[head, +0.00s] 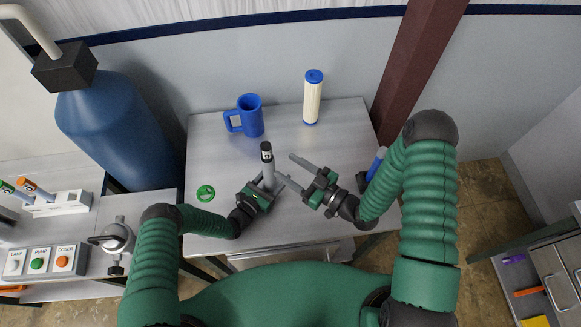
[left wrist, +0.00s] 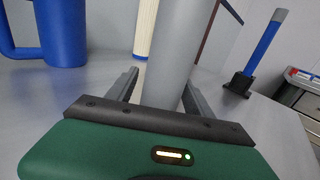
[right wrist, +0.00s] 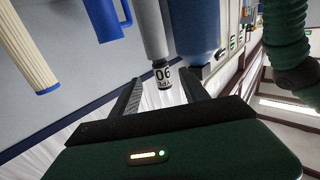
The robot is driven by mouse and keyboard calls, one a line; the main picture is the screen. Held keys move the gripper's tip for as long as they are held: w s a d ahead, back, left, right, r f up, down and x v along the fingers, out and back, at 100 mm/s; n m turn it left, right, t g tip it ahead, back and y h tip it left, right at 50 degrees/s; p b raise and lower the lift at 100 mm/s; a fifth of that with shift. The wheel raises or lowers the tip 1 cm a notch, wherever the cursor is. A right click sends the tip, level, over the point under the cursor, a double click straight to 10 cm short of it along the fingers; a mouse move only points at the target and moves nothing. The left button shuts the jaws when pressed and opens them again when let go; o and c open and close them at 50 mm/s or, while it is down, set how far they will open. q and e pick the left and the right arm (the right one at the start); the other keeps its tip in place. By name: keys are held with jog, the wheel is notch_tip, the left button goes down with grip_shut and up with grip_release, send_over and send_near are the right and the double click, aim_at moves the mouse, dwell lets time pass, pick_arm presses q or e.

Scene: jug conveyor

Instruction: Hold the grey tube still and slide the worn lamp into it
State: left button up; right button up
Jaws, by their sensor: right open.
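The grey tube (head: 268,172) stands upright over the table, between the fingers of my left gripper (head: 267,185). It also shows in the left wrist view (left wrist: 168,60), with a finger close on each side. A narrower black end with a white label, apparently the worn lamp (head: 266,149), sticks out of the tube's top. In the right wrist view this end (right wrist: 163,76) reads "TYPE 90". The rest of it is hidden in the tube. My right gripper (head: 286,168) is open and empty, just right of the tube, its fingers pointing toward it.
A blue mug (head: 249,116) and a cream cylinder with a blue cap (head: 313,97) stand at the back. A blue rod (head: 376,163) stands in a black base at the right. A green ring (head: 205,193) lies left. A rack (head: 62,203) holds green- and orange-topped pieces.

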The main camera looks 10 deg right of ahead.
pick_arm(q)
jog(key=v, duration=1.2)
